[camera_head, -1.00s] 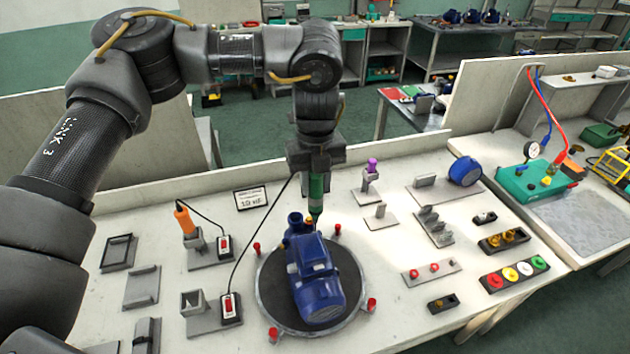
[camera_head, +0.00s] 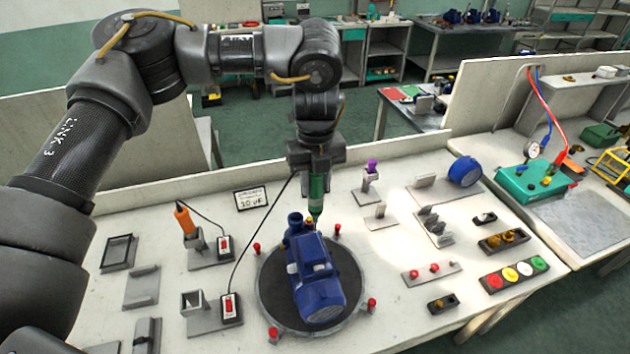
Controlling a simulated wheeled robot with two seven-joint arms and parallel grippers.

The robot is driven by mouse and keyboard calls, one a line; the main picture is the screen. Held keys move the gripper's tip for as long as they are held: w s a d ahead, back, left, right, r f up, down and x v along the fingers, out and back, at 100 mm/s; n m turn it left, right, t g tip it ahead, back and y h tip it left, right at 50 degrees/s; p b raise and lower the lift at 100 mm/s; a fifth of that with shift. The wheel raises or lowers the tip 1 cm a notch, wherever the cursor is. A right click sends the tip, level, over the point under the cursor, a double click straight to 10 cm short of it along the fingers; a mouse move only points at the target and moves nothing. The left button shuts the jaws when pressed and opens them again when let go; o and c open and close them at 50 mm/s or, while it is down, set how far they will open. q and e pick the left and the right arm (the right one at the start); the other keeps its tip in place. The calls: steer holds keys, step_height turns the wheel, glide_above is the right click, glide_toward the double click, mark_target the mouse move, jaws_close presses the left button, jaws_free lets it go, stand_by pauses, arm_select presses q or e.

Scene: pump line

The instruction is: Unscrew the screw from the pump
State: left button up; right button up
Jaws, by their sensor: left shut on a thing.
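The blue pump (camera_head: 316,283) lies on a round dark turntable (camera_head: 350,270) in the middle of the bench. My left gripper (camera_head: 317,172) is above the pump's far end, shut on a green screwdriver (camera_head: 317,190) that it holds upright. The screwdriver's tip points down at the pump's far end, close to a small orange-yellow spot. The screw itself is too small to make out, and I cannot tell if the tip touches it. A cord runs from the screwdriver to a switch box at the left. My right gripper is not in view.
An orange-handled tool (camera_head: 185,219) stands in a holder at the left, and an empty holder (camera_head: 195,303) is nearer. Red posts (camera_head: 372,304) ring the turntable. Small stands, a row of coloured caps (camera_head: 514,272) and a blue round part (camera_head: 465,171) are at the right.

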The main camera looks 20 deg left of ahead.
arm_select(q)
steer(key=shift+r, duration=0.25)
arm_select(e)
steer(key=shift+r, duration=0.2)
